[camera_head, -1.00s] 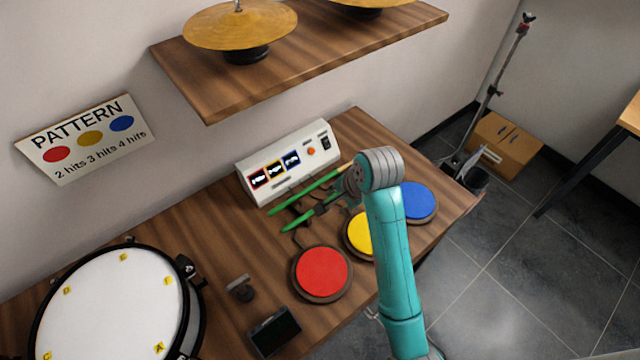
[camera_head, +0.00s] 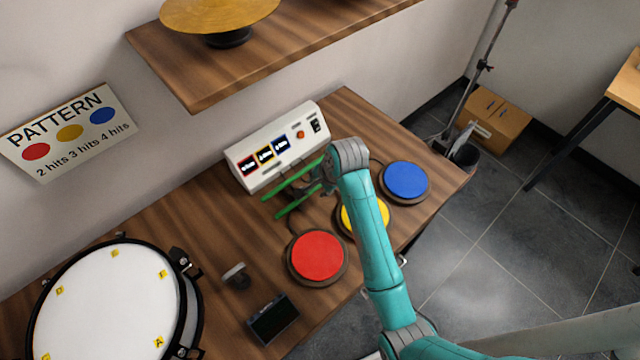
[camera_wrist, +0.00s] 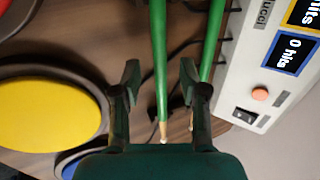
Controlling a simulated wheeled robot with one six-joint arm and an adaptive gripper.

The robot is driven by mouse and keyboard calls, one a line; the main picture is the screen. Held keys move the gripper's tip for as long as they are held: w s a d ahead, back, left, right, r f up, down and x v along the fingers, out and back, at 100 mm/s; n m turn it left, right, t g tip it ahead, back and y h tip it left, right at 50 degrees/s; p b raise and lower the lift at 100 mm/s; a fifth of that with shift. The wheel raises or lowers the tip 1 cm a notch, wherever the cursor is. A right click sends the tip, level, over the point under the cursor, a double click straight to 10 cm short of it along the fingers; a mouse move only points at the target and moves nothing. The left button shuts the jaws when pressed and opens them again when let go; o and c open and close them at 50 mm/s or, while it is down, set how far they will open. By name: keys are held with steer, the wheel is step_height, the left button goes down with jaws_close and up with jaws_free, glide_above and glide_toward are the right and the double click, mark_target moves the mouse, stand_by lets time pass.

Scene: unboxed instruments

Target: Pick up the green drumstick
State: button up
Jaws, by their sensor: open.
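Two green drumsticks lie side by side on the wooden table in front of the white control box. In the head view the nearer drumstick (camera_head: 296,203) and the farther drumstick (camera_head: 290,180) both have their right ends hidden by my arm. In the wrist view one drumstick (camera_wrist: 159,60) passes between the open fingers of my gripper (camera_wrist: 163,95), its pale tip low between them. The other drumstick (camera_wrist: 211,45) runs up behind the right finger, beside the box.
The white box (camera_head: 243,172) stands just behind the sticks. Red (camera_head: 318,255), yellow (camera_head: 377,214) and blue (camera_head: 405,180) pads sit in front and to the right. A drum (camera_head: 105,310) and small dark device (camera_head: 272,320) are left. A shelf (camera_head: 215,80) hangs above.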

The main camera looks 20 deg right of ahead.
steer(key=shift+w+f, duration=0.25)
steer(key=shift+f, duration=0.4)
jaws_close()
step_height(320, 180, up, 10)
stand_by(0.3)
stand_by(0.5)
